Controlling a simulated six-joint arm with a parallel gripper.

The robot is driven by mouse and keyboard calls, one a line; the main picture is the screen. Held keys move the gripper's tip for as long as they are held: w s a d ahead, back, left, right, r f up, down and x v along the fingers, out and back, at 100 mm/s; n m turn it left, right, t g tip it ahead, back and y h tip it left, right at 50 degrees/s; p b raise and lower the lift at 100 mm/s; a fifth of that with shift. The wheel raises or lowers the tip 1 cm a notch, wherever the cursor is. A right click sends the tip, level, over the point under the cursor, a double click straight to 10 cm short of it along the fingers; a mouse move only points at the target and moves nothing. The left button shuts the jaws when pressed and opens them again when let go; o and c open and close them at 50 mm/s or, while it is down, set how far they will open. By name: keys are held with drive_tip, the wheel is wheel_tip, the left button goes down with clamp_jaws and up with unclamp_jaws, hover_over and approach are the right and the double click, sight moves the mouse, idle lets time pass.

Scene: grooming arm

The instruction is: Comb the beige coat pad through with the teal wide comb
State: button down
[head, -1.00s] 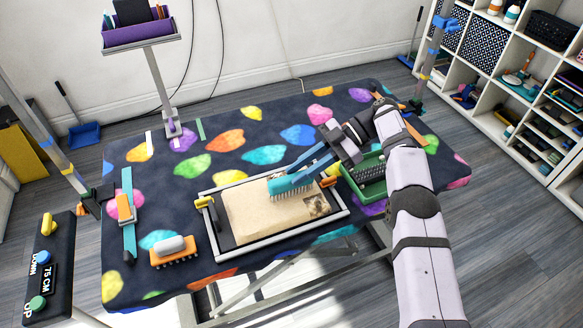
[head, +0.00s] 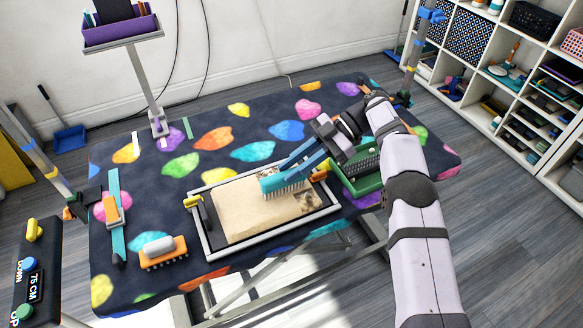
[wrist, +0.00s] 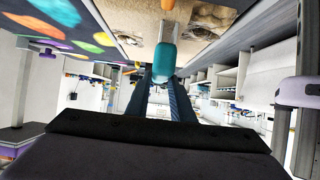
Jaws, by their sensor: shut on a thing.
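The beige coat pad (head: 250,222) lies in a grey frame with clamps on the table. It has a darker, matted patch (head: 306,201) at its right end. My gripper (head: 298,164) is shut on the teal wide comb (head: 284,184). The comb's teeth point down at the upper right part of the pad, left of the dark patch. I cannot tell how deep the teeth sit. In the wrist view the comb (wrist: 165,60) stands between the blue fingers, with the pad (wrist: 135,20) beyond it.
A green tray (head: 366,187) with a dark brush stands right of the frame under my arm. An orange-based brush (head: 163,252) and a teal tool with an orange part (head: 115,213) lie on the left of the table. A purple bin (head: 122,30) stands on a post behind.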

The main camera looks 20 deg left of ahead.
drive_tip(key=s+d+b, duration=0.1)
drive_tip(key=b, duration=0.1)
drive_tip(key=s+d+b, duration=0.3)
drive_tip(key=b, duration=0.2)
drive_tip(key=shift+s+d+f, duration=0.2)
drive_tip(key=shift+s+f, duration=0.05)
drive_tip(key=shift+s, duration=0.1)
drive_tip(key=shift+s+d+r, duration=0.2)
drive_tip(key=shift+s+d, duration=0.15)
drive_tip(key=shift+f+b, duration=0.1)
drive_tip(key=shift+b, duration=0.25)
drive_tip(key=shift+w+a+r+p, duration=0.2)
drive_tip(key=shift+w+p, duration=0.05)
drive_tip(key=shift+p, duration=0.25)
drive_tip(key=w+a+p, duration=0.1)
drive_tip(key=p, duration=0.1)
drive_tip(key=w+a+p, duration=0.2)
drive_tip(key=p, duration=0.1)
drive_tip(key=shift+w+a, duration=0.2)
drive_tip(key=shift+a, duration=0.05)
drive_tip(key=p, duration=0.1)
drive_tip(key=w+a+p, duration=0.1)
drive_tip(key=p, duration=0.1)
drive_tip(key=shift+w+a, duration=0.2)
drive_tip(key=shift+w, duration=0.1)
drive_tip(key=shift+w+a+f+p, duration=0.15)
drive_tip(key=shift+a+f+p, duration=0.1)
drive_tip(key=shift+p, duration=0.15)
